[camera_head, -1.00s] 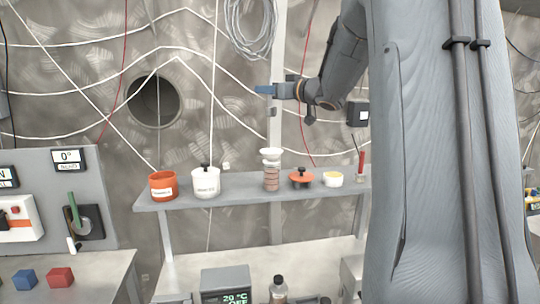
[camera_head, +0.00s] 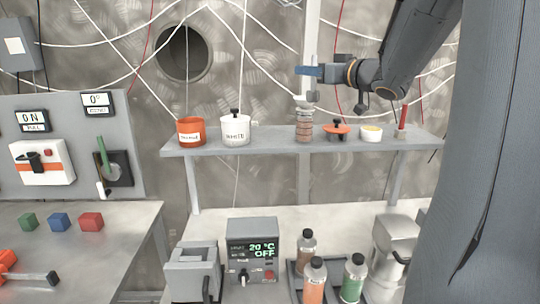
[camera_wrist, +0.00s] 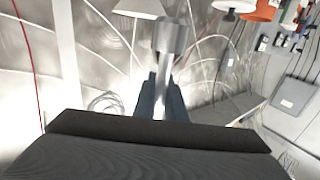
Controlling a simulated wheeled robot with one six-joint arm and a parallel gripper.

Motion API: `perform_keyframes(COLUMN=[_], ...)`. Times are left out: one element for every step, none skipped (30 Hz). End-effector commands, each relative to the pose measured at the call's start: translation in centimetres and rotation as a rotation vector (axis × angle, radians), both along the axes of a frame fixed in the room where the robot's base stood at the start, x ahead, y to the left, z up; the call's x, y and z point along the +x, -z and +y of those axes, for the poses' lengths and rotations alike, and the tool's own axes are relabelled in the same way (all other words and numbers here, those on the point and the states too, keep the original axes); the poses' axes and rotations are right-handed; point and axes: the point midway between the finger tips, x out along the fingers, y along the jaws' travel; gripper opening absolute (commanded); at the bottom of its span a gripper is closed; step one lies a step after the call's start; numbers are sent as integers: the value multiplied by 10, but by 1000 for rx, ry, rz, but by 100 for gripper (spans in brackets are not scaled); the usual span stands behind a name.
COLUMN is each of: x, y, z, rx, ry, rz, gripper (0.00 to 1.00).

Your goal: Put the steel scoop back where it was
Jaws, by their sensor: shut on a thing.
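The steel scoop (camera_wrist: 172,38) shows in the wrist view, its round metal end toward the top and its handle running down between my fingers. My gripper (camera_wrist: 160,100) is shut on that handle.
Bottles (camera_head: 315,280) and a 20 °C device (camera_head: 253,250) stand below.

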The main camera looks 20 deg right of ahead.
Motion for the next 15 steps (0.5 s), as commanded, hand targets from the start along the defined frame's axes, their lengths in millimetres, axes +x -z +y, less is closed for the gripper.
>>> perform_keyframes(x=[-7,-12,-19,-24,-28,-35,-39,-44,-49,-53,-57,-61,-64,-67,-70], y=[19,27,36,44,51,61,68,74,83,89,95,101,105,109,114], z=[3,5,8,9,11,14,16,18,21,23,25,27,29,30,32], rx=[1,1,0,0,1,2,1,2,2,2,3,3,3,2,2], ry=[2,2,2,2,3,3,3,3,3,4,4,4,4,4,4], rz=[0,0,0,0,-1,1,-1,-2,-2,-2,-2,-2,-3,-4,-4], gripper=[0,0,0,0,0,0,0,0,0,0,0,0,0,0,0])
